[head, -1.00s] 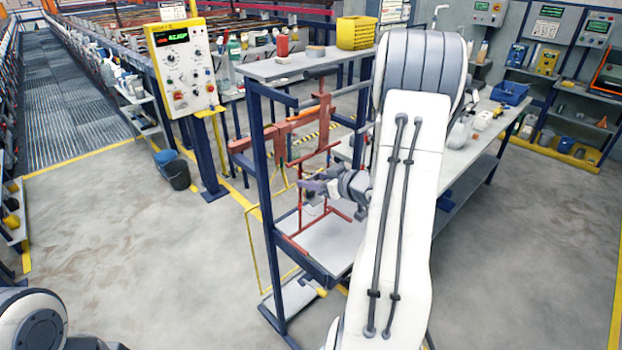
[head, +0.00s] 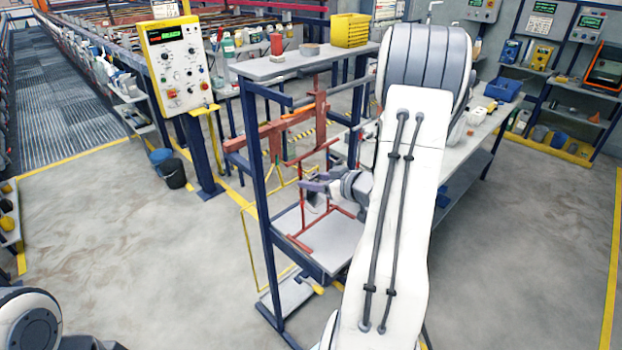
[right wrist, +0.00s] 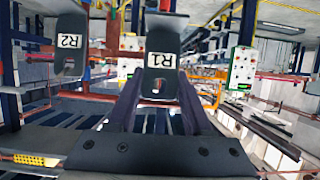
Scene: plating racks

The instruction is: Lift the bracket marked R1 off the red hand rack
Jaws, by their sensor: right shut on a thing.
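The red hand rack (head: 300,198) hangs inside a blue stand in the head view. My right gripper (head: 314,187) is at its lower part. In the right wrist view the dark bracket marked R1 (right wrist: 161,63) is upright, with a white label and a slot. My right gripper (right wrist: 158,101) is shut on its lower end, one dark finger on each side. A similar bracket marked R2 (right wrist: 69,45) is to its left, apart from the fingers. Whether R1 still touches the rack is hidden. My left gripper is out of view.
The blue stand (head: 256,165) has a top shelf holding a red can (head: 276,45) and a yellow bin (head: 351,30). Its posts stand close around my right gripper. A workbench (head: 473,140) is to the right.

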